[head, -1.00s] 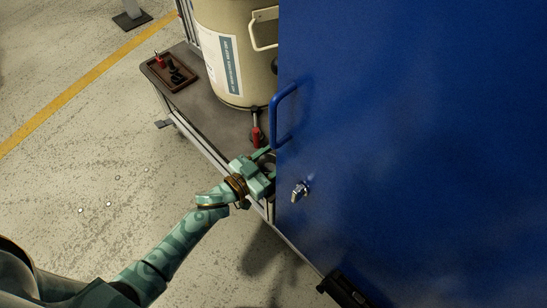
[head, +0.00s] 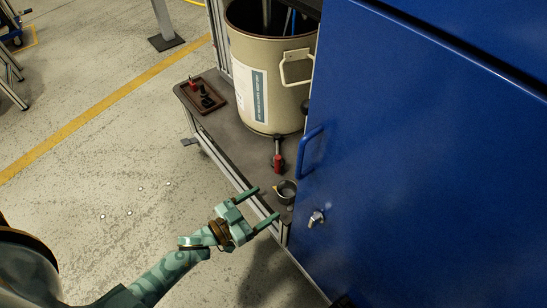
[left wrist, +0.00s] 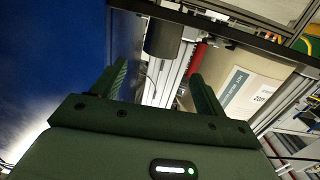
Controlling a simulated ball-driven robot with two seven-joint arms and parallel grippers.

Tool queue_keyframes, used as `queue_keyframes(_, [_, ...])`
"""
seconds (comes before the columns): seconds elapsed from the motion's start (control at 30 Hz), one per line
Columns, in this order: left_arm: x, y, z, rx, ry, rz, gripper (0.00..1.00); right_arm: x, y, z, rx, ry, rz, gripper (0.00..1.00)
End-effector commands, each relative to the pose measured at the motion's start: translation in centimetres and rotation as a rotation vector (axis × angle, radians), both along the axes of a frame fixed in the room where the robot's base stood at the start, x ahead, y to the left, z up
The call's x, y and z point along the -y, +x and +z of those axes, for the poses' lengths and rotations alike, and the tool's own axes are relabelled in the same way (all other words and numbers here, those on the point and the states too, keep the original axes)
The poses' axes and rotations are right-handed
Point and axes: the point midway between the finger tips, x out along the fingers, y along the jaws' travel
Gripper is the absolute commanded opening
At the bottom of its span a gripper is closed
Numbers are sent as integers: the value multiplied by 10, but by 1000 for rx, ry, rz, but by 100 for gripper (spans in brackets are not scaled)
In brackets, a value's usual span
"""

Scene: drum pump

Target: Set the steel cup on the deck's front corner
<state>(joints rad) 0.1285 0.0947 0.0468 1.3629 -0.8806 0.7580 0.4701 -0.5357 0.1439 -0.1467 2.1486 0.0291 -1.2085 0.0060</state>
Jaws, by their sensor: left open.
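The steel cup (head: 286,192) stands on the deck (head: 235,150), at its front corner beside the blue cabinet door. It also shows in the left wrist view (left wrist: 164,38) as a dark grey cylinder beyond the fingers. My left gripper (head: 266,205) is open and empty in the head view, its fingers pointing toward the cup with a small gap to it. In the left wrist view the two fingers (left wrist: 158,82) are spread, with nothing between them. My right gripper is not in either view.
A large beige drum (head: 268,85) stands on the deck behind the cup, with a red-handled valve (head: 278,160) at its base. A brown tray (head: 203,96) with small parts lies at the deck's left. The blue cabinet (head: 420,170) closes off the right.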

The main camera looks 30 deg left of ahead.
Motion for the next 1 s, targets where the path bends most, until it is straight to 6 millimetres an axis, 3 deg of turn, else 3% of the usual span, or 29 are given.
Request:
queue_keyframes(0.43, [-7,-15,-4,-23,35,25,73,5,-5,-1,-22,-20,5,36])
queue_keyframes(0.57, [-22,-39,-22,-148,191,129,73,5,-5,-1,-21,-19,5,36])
queue_keyframes(0.67, [-37,-79,-41,-343,374,217,73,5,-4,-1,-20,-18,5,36])
queue_keyframes(0.8, [-49,-161,-58,-688,624,232,73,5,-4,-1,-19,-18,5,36])
queue_keyframes(0.9, [-48,-222,-57,-915,761,158,73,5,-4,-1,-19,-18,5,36])
queue_keyframes(1.0, [-45,-268,-49,-1080,854,61,73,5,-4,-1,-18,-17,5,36])
